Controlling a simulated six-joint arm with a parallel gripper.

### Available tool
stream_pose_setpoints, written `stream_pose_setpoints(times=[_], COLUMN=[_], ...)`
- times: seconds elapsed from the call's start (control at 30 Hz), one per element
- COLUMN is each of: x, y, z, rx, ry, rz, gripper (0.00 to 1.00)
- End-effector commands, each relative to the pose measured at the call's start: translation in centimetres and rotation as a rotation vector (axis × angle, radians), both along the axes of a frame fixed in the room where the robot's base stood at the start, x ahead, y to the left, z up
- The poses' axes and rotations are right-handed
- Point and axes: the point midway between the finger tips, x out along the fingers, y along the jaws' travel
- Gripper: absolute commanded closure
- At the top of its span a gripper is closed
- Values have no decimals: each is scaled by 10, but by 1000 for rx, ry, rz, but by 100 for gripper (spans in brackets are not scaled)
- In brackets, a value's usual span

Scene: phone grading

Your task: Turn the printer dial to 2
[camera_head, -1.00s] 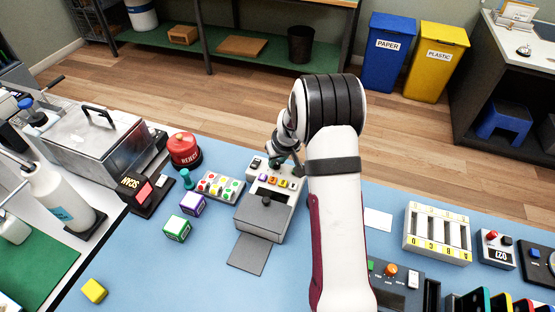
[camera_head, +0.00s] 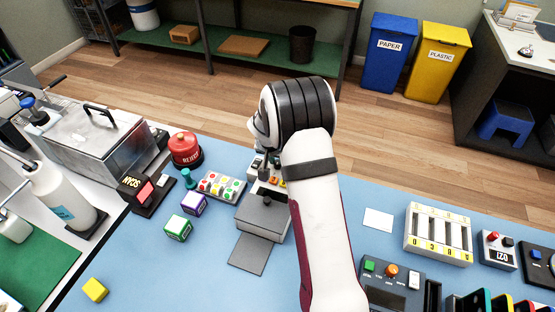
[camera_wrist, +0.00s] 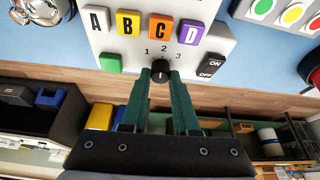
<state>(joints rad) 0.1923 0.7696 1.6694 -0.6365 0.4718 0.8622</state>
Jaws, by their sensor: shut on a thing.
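The printer (camera_head: 262,218) is a light grey box with a dark grey lid, on the blue bench in the head view. In the wrist view its panel (camera_wrist: 105,45) carries the coloured letter buttons A, B, C and D and the printed numbers 1, 2, 3. Below the numbers is a small black dial (camera_wrist: 160,67). A small pale mark on it appears to face up, toward the 2. My gripper (camera_wrist: 161,77) has its green fingers on both sides of the dial, shut on it. In the head view, my arm and wrist hide the dial and most of the fingertips.
A green button (camera_wrist: 110,62) and an ON/OFF switch (camera_wrist: 211,66) sit close on either side of the dial. A button pad (camera_head: 219,187), a red REJECT button (camera_head: 185,149) and a scanner (camera_head: 145,190) stand left of the printer. Clear bench lies around the white card (camera_head: 378,220).

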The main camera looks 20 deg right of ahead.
Motion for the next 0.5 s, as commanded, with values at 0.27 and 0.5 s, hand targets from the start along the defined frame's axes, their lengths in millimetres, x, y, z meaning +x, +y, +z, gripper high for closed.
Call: stream_pose_setpoints(times=[0.27, 0.5], x=[-1, -1], y=[1, 1], z=[-1, -1], rx=[1, 2], ry=[3, 4], rz=[-54, -60], gripper=[100, 100])
